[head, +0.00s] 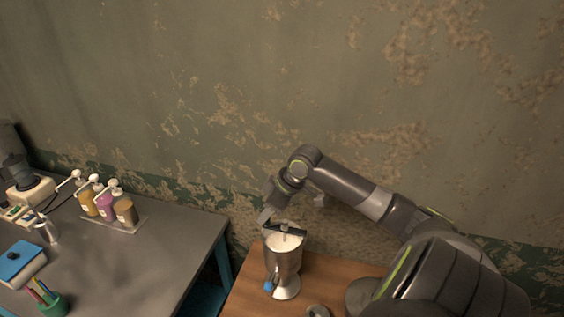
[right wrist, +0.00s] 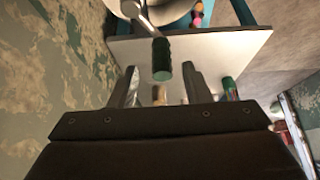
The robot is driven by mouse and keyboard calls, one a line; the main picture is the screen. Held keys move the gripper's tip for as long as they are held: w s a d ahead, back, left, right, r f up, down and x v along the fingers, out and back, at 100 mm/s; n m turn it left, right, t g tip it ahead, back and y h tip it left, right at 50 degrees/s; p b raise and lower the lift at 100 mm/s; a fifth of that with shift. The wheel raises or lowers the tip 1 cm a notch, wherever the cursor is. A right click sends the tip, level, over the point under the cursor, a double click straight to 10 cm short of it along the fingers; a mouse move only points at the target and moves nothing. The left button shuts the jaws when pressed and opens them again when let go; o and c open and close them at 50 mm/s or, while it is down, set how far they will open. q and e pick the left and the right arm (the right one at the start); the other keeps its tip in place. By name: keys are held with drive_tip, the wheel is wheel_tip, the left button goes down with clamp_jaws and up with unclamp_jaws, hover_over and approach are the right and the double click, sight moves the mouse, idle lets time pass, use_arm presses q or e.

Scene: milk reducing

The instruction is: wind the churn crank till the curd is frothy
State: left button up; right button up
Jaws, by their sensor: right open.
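The metal churn (head: 283,262) stands upright on the brown wooden table, with white curd (head: 284,242) showing at its open top. A dark crank (head: 287,229) lies across the top. In the right wrist view the crank has a metal arm (right wrist: 146,22) and a dark green handle (right wrist: 161,60). My right gripper (head: 266,217) is at the churn's upper left, close to the crank. Its fingers (right wrist: 160,82) are open, and the green handle appears in the gap between their tips; I cannot tell whether they touch it. My left gripper is out of view.
A grey table (head: 150,260) at the left holds pump bottles (head: 106,204), a blue box (head: 20,262) and a green pen cup (head: 54,304). A small blue part (head: 268,286) is at the churn's lower left. The peeling wall (head: 300,90) stands behind.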

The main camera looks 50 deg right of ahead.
drive_tip(key=shift+r, duration=2.9)
